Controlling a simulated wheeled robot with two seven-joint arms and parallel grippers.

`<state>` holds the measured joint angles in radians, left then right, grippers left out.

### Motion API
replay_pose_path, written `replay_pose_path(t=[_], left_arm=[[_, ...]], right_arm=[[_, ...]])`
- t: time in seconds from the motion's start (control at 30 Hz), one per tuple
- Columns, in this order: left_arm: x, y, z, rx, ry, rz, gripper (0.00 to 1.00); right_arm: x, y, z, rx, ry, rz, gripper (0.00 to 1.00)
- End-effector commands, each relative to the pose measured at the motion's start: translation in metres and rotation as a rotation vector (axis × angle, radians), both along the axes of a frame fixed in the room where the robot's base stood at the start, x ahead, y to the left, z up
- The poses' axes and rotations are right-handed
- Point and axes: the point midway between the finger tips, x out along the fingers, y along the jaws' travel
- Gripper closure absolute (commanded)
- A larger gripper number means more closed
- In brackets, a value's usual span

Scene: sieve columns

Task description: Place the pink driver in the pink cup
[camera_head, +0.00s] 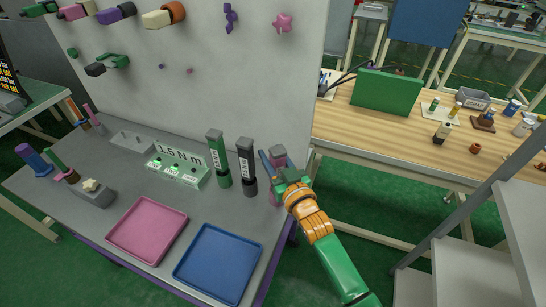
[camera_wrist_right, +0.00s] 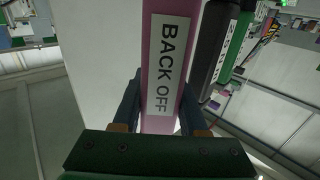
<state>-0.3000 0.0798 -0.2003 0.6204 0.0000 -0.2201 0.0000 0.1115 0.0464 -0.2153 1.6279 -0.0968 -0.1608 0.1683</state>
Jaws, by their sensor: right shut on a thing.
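The pink driver (camera_wrist_right: 168,65) fills the middle of the right wrist view, with a white "BACK OFF" label on its body. My right gripper (camera_wrist_right: 160,108) is shut on it, one finger on each side. The driver looks roughly upright. Its lower part is mostly hidden by my gripper. I cannot make out the pink cup clearly, nor whether the driver's lower end is in it. My left gripper is not in view.
A green driver (camera_head: 216,152) and a black driver (camera_head: 246,160) stand upright close to the left. A green "1.5 N m" unit (camera_head: 180,168), a pink tray (camera_head: 148,230) and a blue tray (camera_head: 217,263) share the grey table. A pegboard-like wall (camera_head: 200,70) rises behind.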

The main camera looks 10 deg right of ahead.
Motion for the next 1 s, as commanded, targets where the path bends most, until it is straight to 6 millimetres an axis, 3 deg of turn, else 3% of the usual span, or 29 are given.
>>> replay_pose_path(t=[0.23,0.27,0.3,0.67,1.0], left_arm=[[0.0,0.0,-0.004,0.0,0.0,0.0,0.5],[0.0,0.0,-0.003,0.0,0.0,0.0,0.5],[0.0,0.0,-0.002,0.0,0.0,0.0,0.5],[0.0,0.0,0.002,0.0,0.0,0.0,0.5],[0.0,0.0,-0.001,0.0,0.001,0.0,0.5]], right_arm=[[0.0,0.0,-0.004,0.0,-0.002,0.0,1.0],[0.0,0.0,-0.004,0.0,0.0,0.0,0.5],[0.0,0.0,-0.003,0.0,0.0,0.0,0.45],[-0.002,-0.001,0.002,0.0,0.001,-0.001,0.45],[-0.071,-0.014,-0.001,-0.001,0.003,-0.001,0.45]])
